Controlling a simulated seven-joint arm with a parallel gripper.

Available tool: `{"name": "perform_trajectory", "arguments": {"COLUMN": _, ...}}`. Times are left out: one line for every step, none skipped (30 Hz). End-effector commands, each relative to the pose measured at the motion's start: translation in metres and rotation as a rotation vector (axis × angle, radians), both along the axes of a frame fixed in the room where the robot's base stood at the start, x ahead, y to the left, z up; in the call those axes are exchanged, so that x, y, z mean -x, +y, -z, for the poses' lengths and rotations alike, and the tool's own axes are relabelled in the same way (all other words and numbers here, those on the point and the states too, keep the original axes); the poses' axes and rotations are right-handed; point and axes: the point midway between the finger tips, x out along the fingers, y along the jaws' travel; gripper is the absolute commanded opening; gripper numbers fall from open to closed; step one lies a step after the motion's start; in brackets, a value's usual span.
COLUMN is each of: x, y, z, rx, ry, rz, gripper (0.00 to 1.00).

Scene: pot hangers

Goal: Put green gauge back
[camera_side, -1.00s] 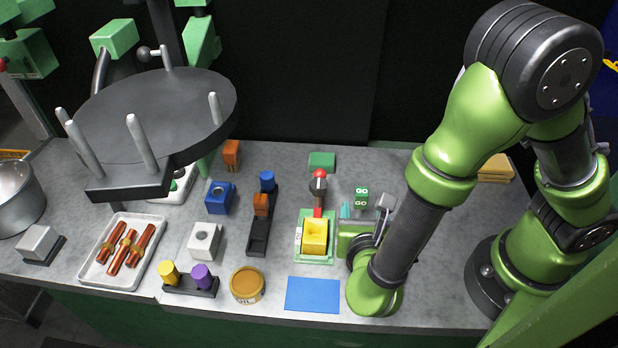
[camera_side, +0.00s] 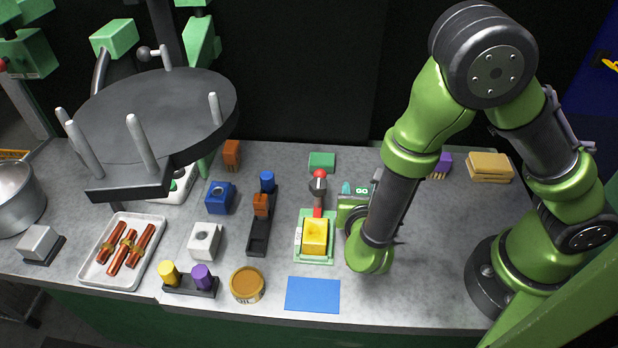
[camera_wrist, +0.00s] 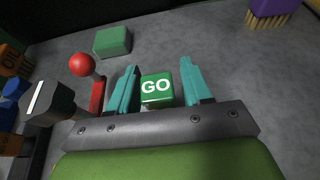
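The green gauge (camera_wrist: 157,90) is a small green block with white GO lettering. In the wrist view it stands between the two teal fingers of my gripper (camera_wrist: 159,70), with a gap of grey table on each side. In the side view the gauge (camera_side: 362,191) shows just behind my gripper (camera_side: 361,184), its lower part hidden. My gripper is open and low over the table, holding nothing. A plain green block (camera_side: 322,160) lies behind and left of the gauge; it also shows in the wrist view (camera_wrist: 113,41).
Left of my gripper stand a red-knobbed lever (camera_side: 319,178) and a yellow block on a green base (camera_side: 315,236). A purple brush (camera_side: 441,165) and tan sponges (camera_side: 489,166) lie at the back right. A blue mat (camera_side: 312,294) lies in front.

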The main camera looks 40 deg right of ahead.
Motion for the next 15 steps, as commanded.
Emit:
{"name": "perform_trajectory", "arguments": {"x": 0.0001, "y": 0.0002, "z": -0.0001, "rx": 0.0, "ry": 0.0, "rz": 0.0, "gripper": 0.41}}
{"name": "perform_trajectory", "arguments": {"x": 0.0001, "y": 0.0002, "z": -0.0001, "rx": 0.0, "ry": 0.0, "rz": 0.0, "gripper": 0.36}}
{"name": "perform_trajectory", "arguments": {"x": 0.0001, "y": 0.0003, "z": -0.0001, "rx": 0.0, "ry": 0.0, "rz": 0.0, "gripper": 0.3}}
{"name": "perform_trajectory", "arguments": {"x": 0.0001, "y": 0.0003, "z": -0.0001, "rx": 0.0, "ry": 0.0, "rz": 0.0, "gripper": 0.25}}
{"name": "perform_trajectory", "arguments": {"x": 0.0001, "y": 0.0003, "z": -0.0001, "rx": 0.0, "ry": 0.0, "rz": 0.0, "gripper": 0.21}}
{"name": "perform_trajectory", "arguments": {"x": 0.0002, "y": 0.0003, "z": -0.0002, "rx": 0.0, "ry": 0.0, "rz": 0.0, "gripper": 0.15}}
{"name": "perform_trajectory", "arguments": {"x": 0.0002, "y": 0.0003, "z": -0.0002, "rx": 0.0, "ry": 0.0, "rz": 0.0, "gripper": 0.1}}
{"name": "perform_trajectory", "arguments": {"x": 0.0002, "y": 0.0003, "z": -0.0002, "rx": 0.0, "ry": 0.0, "rz": 0.0, "gripper": 0.05}}
{"name": "perform_trajectory", "arguments": {"x": 0.0001, "y": 0.0004, "z": -0.0002, "rx": 0.0, "ry": 0.0, "rz": 0.0, "gripper": 0.0}}
{"name": "perform_trajectory", "arguments": {"x": 0.0001, "y": 0.0004, "z": -0.0002, "rx": 0.0, "ry": 0.0, "rz": 0.0, "gripper": 0.0}}
{"name": "perform_trajectory", "arguments": {"x": 0.0002, "y": 0.0003, "z": -0.0002, "rx": 0.0, "ry": 0.0, "rz": 0.0, "gripper": 0.0}}
{"name": "perform_trajectory", "arguments": {"x": 0.0001, "y": 0.0004, "z": -0.0002, "rx": 0.0, "ry": 0.0, "rz": 0.0, "gripper": 0.0}}
{"name": "perform_trajectory", "arguments": {"x": 0.0001, "y": 0.0004, "z": -0.0002, "rx": 0.0, "ry": 0.0, "rz": 0.0, "gripper": 0.0}}
{"name": "perform_trajectory", "arguments": {"x": 0.0001, "y": 0.0003, "z": -0.0003, "rx": 0.0, "ry": 0.0, "rz": 0.0, "gripper": 0.0}}
{"name": "perform_trajectory", "arguments": {"x": 0.0001, "y": 0.0004, "z": -0.0006, "rx": -0.001, "ry": -0.001, "rz": 0.0, "gripper": 0.0}}
